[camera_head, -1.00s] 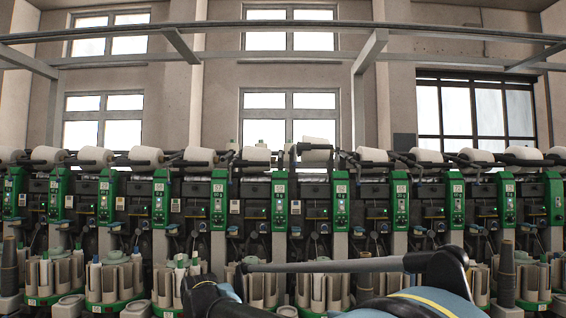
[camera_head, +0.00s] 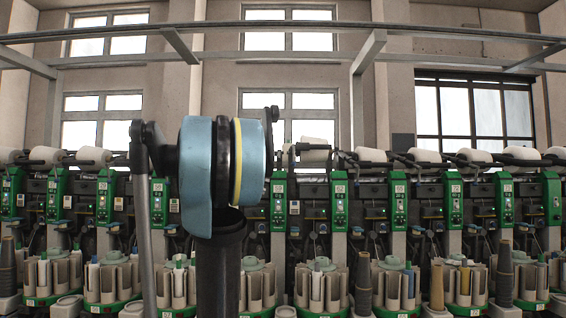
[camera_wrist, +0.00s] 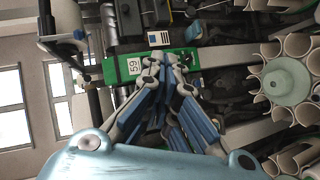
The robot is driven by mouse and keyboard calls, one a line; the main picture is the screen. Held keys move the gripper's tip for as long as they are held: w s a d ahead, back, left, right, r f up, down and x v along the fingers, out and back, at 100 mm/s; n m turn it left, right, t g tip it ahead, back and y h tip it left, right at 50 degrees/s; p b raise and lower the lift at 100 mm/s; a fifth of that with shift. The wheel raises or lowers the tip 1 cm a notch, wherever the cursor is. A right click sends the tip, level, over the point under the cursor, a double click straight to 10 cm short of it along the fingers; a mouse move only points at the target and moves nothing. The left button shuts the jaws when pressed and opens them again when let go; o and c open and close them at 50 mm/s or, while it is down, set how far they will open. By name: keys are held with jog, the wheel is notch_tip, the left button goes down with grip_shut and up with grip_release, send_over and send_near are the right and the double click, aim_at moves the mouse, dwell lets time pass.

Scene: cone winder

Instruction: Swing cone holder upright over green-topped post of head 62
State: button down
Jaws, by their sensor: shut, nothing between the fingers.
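My gripper (camera_wrist: 166,62) is shut and empty in the wrist view. Its fingertips overlap a green post panel (camera_wrist: 135,66) with a label that reads 59; whether they touch it I cannot tell. In the head view my raised arm hides the gripper and part of the row. Green-topped posts, such as one right of my arm (camera_head: 279,201) and another further right (camera_head: 340,201), stand along the machine.
A row of cones, including one at right (camera_head: 425,156), runs along the machine top. Round bobbin magazines (camera_head: 321,286) and tall brown cones (camera_head: 363,283) stand in front below. A magazine (camera_wrist: 289,84) lies right of my gripper in the wrist view.

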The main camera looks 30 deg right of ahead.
jog(key=w+d+r+n+t+h, duration=0.1)
jog(key=w+d+r+n+h, duration=0.1)
jog(key=w+d+r, duration=0.35)
jog(key=w+d+r+n+t+h, duration=0.1)
jog(key=w+d+r, duration=0.15)
jog(key=r, duration=0.55)
jog(key=s+d+x, duration=0.1)
jog(key=x, duration=1.1)
jog(key=shift+s+r, duration=0.15)
jog(key=shift+s, duration=0.2)
